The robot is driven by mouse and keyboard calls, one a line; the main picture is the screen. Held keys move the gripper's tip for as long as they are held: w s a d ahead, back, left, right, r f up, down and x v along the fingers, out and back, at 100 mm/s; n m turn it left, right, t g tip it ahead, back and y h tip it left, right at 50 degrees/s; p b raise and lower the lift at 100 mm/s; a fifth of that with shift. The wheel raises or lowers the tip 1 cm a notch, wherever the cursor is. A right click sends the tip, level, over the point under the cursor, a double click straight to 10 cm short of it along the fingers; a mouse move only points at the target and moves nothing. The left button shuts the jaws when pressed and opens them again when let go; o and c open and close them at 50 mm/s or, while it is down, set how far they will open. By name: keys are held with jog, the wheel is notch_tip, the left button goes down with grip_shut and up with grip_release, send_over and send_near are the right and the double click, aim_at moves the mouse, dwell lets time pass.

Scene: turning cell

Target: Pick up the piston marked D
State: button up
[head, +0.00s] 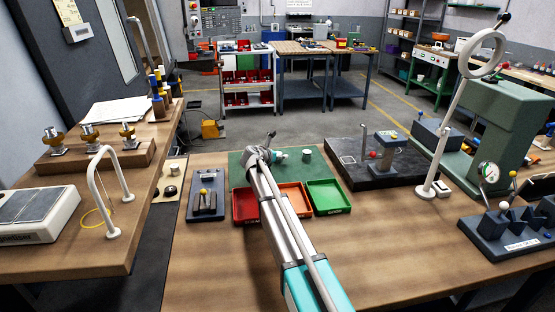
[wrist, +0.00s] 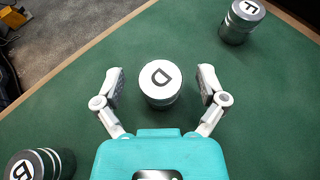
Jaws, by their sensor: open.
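The piston marked D (wrist: 159,84) is a silver cylinder standing upright on a green mat (wrist: 90,105) in the wrist view, its letter facing up. My gripper (wrist: 160,82) is open, with one finger on each side of piston D and a gap at both sides. A piston marked F (wrist: 242,20) stands at the upper right. A piston marked B (wrist: 38,163) stands at the lower left, partly cut off. In the head view my gripper (head: 262,155) is over the green mat (head: 238,158), and my arm hides part of that area; one piston (head: 307,155) shows to its right.
Red (head: 245,205), orange (head: 294,198) and green (head: 328,196) trays lie at the mat's near edge. A dark block with a post fixture (head: 383,160) stands to the right, and a magnifier on a stand (head: 443,130) beyond it. A small dark fixture (head: 207,203) is at left.

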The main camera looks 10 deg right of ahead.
grip_shut()
dwell(0.6)
jog(key=shift+r, duration=0.2)
notch_tip(320, 180, up, 3)
jog(key=p, duration=0.3)
jog(key=shift+f, duration=0.1)
jog(key=s+d+r+p, duration=0.7)
jog(key=d+r+p, duration=0.2)
jog(key=d, duration=0.3)
jog(key=shift+s+r+p, duration=0.25)
jog(key=shift+r+p, duration=0.15)
jog(key=shift+p, duration=0.15)
